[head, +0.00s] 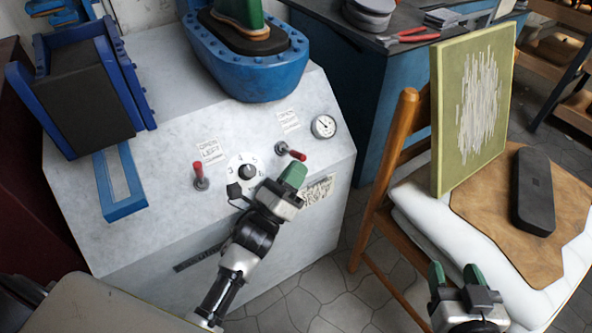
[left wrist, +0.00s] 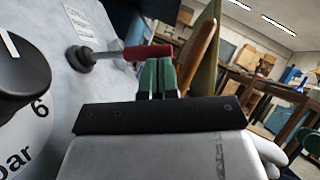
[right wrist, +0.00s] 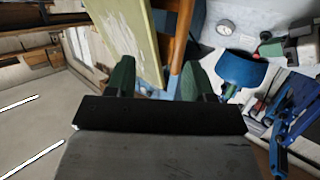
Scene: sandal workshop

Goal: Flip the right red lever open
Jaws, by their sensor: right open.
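The right red lever (head: 291,152) sticks out of the sloped face of the light grey machine (head: 330,98), below a small label. Its red handle shows large in the left wrist view (left wrist: 148,52), lying sideways just beyond my fingertips. My left gripper (head: 293,175) is just below the lever in the head view. Its green fingers are together with nothing visible between them; I cannot tell whether they touch the handle. The left red lever (head: 199,172) stands upright near its own label. My right gripper (head: 453,272) is open and empty, away from the machine, near the chair.
A dial (head: 247,172) sits between the levers and a gauge (head: 324,126) to their right. A blue press basin (head: 262,75) is above. A wooden chair (head: 385,160) with a white cushion, brown leather, black sole (head: 533,190) and green board (head: 470,105) stands at right.

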